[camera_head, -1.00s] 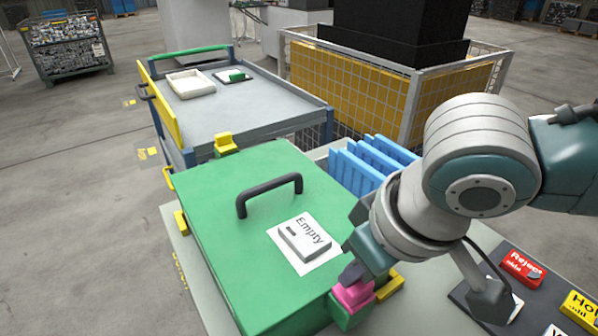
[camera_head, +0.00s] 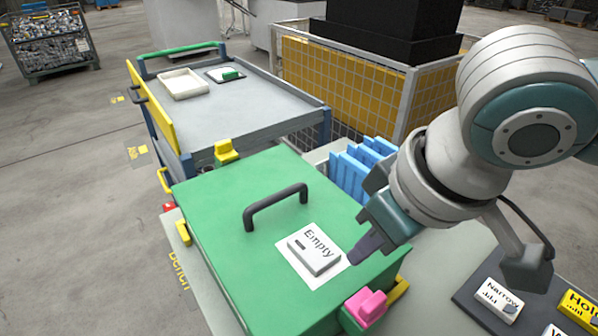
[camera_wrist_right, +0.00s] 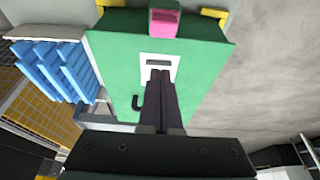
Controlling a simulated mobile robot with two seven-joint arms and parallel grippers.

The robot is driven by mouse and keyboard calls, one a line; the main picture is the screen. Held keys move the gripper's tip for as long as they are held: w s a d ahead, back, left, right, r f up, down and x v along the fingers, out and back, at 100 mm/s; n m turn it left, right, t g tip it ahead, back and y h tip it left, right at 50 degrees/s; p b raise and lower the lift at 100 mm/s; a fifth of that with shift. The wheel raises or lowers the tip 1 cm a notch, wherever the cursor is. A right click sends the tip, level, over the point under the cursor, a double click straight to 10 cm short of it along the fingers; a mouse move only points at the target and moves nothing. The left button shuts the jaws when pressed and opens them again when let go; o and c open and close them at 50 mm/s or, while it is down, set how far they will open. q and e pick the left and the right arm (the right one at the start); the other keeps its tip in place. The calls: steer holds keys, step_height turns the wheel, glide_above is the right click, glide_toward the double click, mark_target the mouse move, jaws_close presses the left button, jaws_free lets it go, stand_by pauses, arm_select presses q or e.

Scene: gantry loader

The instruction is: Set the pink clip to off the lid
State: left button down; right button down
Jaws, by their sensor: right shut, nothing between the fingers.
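The pink clip (camera_head: 366,305) sits at the near right edge of the green lid (camera_head: 240,220), on a dark green block. It also shows at the top of the right wrist view (camera_wrist_right: 164,22). From here I cannot tell for certain whether it overlaps the lid. The lid has a black arched handle (camera_head: 275,205) and a label reading "Empty" (camera_head: 316,252). My right gripper (camera_head: 364,249) is shut and empty, above the lid by the label and apart from the clip. Its dark fingers (camera_wrist_right: 159,78) cover part of the label in the wrist view. My left gripper is out of view.
A yellow clip (camera_head: 226,151) stands at the lid's far edge. Blue upright plates (camera_head: 355,170) stand behind the lid. A dark board with "Narrow" (camera_head: 498,297) and yellow (camera_head: 580,308) blocks lies at right. A grey cart (camera_head: 235,110) and a caged yellow stack (camera_head: 340,92) stand behind.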

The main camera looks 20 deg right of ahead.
steer(key=v, duration=0.4)
stand_by(0.3)
steer(key=s+a+n+y, duration=0.1)
steer(key=s+a+y, duration=0.1)
steer(key=s+a, duration=0.3)
steer(key=s+d+f+m+h, duration=0.3)
steer(key=s+d, duration=0.5)
steer(key=s, duration=0.1)
step_height(320, 180, up, 38)
steer(key=p, duration=3.7)
steer(key=shift+w+d+p, duration=0.15)
steer(key=shift+d+p, duration=0.05)
steer(key=shift+p, duration=0.2)
steer(key=shift+f, duration=0.1)
